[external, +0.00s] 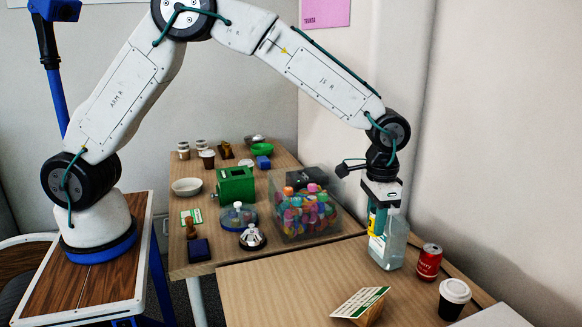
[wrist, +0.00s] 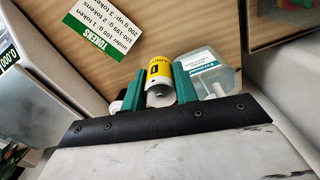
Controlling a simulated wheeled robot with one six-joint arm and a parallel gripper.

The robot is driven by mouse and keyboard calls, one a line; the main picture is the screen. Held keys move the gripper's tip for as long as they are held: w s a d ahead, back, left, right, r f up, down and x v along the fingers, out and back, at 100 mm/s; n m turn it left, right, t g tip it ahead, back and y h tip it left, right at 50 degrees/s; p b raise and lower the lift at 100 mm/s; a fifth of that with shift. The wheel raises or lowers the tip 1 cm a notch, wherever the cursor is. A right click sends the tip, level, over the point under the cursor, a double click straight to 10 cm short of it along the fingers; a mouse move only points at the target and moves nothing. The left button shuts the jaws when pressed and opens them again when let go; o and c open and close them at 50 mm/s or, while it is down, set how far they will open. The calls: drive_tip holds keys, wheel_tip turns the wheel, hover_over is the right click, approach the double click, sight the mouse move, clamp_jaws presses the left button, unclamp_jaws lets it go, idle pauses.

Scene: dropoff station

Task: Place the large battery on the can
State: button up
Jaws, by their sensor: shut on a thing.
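My gripper (external: 380,208) points down at the right side of the front table. Its green fingers (wrist: 160,88) are shut on the large battery, a yellow and white cylinder that shows between them in the wrist view (wrist: 159,74). Only a yellow part of the battery (external: 375,222) shows in the external view. The red can (external: 428,264) stands upright on the table, to the right of my gripper and apart from the battery in the picture. I cannot clearly make out the can in the wrist view.
A white-lidded cup (external: 454,297) stands near the can. A token sign (external: 360,303) is at the front. A bin of colourful things (external: 300,228) stands on the back table.

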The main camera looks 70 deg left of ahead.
drive_tip(key=w+d, duration=0.1)
drive_tip(key=w, duration=0.4)
drive_tip(key=w+d+f, duration=0.1)
drive_tip(key=w+d, duration=0.1)
drive_tip(key=w, duration=0.3)
drive_tip(key=w+d, duration=0.1)
drive_tip(key=w, duration=0.3)
drive_tip(key=shift+w+d+f, duration=0.25)
drive_tip(key=shift+w+f, duration=0.05)
drive_tip(key=shift+w, duration=0.1)
drive_tip(key=shift+f, duration=1.7)
drive_tip(key=shift+f, duration=0.15)
drive_tip(key=o, duration=1.1)
drive_tip(key=shift+c, duration=0.2)
